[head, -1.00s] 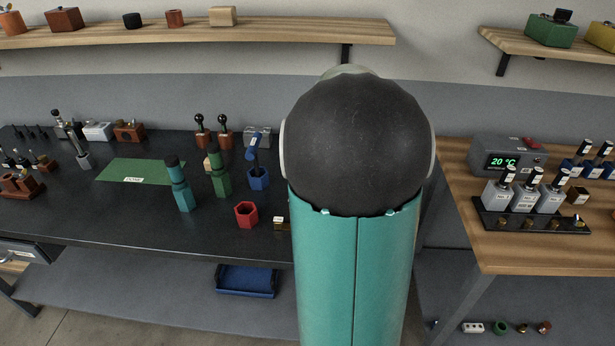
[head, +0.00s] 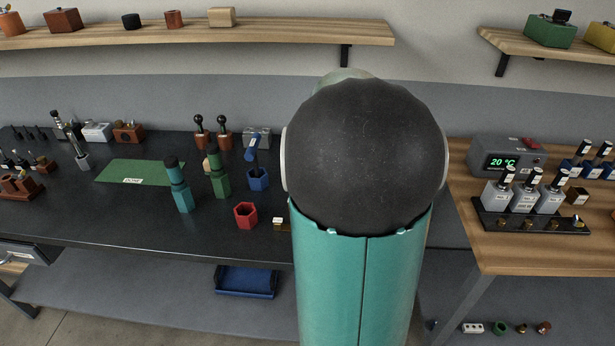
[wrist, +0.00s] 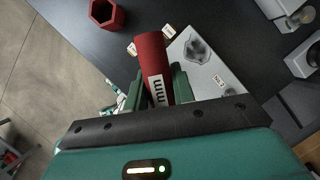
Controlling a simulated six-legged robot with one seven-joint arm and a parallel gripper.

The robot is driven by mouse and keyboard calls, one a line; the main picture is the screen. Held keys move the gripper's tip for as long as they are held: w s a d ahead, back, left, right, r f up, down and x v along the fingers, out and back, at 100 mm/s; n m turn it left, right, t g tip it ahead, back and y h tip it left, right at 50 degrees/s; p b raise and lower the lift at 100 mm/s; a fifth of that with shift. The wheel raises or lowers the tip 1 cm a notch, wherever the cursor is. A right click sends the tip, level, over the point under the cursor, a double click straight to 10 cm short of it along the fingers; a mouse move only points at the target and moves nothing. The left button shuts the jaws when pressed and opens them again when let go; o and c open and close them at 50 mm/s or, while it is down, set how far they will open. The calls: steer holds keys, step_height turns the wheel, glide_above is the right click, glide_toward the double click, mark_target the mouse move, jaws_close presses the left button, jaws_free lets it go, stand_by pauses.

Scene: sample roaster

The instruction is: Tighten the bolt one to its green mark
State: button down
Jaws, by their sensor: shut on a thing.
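My gripper (wrist: 157,88) is shut on a red tool handle (wrist: 151,54) with a white label of dark strokes, in the wrist view. The handle stands up between the two green fingers; its working end is hidden. Beyond it is a light grey plate (wrist: 206,75) with small white labels and a dark irregular recess or fitting (wrist: 199,50). I cannot tell which bolt the tool is on, or whether it touches one. No green mark can be made out. In the head view my own arm hides the gripper and the plate.
An empty red hexagonal holder (head: 245,215) stands on the dark bench (head: 130,220), beside teal (head: 180,185), green (head: 217,172) and blue (head: 257,178) holders with tools. A green mat (head: 140,172) lies further left. A wooden table (head: 530,252) with grey bottles is on the right.

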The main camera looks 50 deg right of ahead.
steer(key=shift+r, duration=1.8)
steer(key=shift+r, duration=2.4)
